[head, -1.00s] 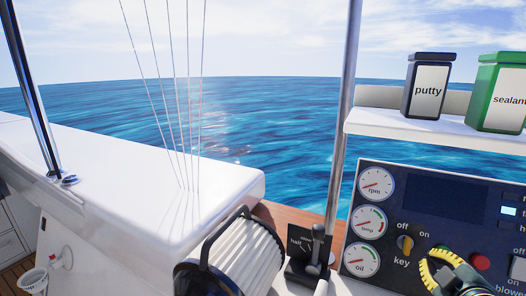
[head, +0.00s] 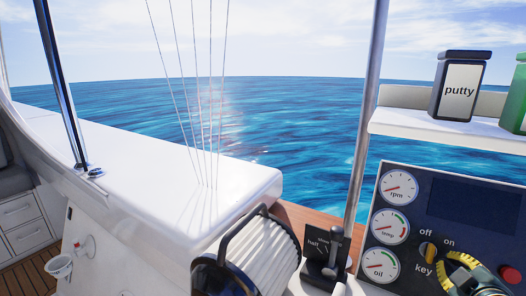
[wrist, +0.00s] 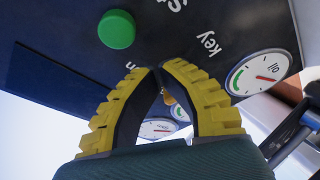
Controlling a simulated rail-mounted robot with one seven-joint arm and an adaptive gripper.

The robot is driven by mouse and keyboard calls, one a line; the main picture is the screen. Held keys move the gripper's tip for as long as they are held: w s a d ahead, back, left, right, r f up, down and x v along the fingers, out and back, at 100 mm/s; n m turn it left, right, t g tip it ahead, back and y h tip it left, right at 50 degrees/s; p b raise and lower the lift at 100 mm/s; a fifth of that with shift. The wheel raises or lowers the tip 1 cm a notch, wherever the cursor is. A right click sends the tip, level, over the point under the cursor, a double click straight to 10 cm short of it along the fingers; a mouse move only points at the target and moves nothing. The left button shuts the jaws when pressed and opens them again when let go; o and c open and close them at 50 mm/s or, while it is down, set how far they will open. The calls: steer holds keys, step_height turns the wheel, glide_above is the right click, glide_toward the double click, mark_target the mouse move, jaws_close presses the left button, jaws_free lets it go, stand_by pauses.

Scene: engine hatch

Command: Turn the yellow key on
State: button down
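The yellow key (head: 428,252) is a small knob on the dark control panel (head: 455,200), between the "off" and "on" labels. It looks roughly upright, nearer "off". My gripper (head: 445,268) has yellow ribbed fingers and is just right of the key, in front of the panel. In the wrist view the fingertips (wrist: 158,70) come together, with nothing seen held between them. A bit of the orange-yellow key (wrist: 168,98) shows through the gap behind the fingers. Whether a finger touches the key cannot be told.
Rpm, temp and oil gauges (head: 380,266) line the panel's left edge. A red button (head: 511,273) is right of my gripper. The wrist view shows a green button (wrist: 116,29). A throttle lever (head: 333,250) stands left of the panel. A putty can (head: 459,87) stands on the shelf above.

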steer(key=shift+w+a+p, duration=0.25)
steer(key=shift+a+p, duration=0.1)
steer(key=shift+a, duration=0.1)
stand_by(0.7)
steer(key=shift+f+p, duration=0.1)
steer(key=shift+p, duration=0.25)
steer(key=shift+s+a+f+p, duration=0.1)
steer(key=shift+a+f+p, duration=0.5)
steer(key=shift+p, duration=0.15)
steer(key=shift+f, duration=0.1)
steer(key=p+v, duration=0.5)
steer(key=v, duration=0.1)
steer(key=shift+a, duration=0.4)
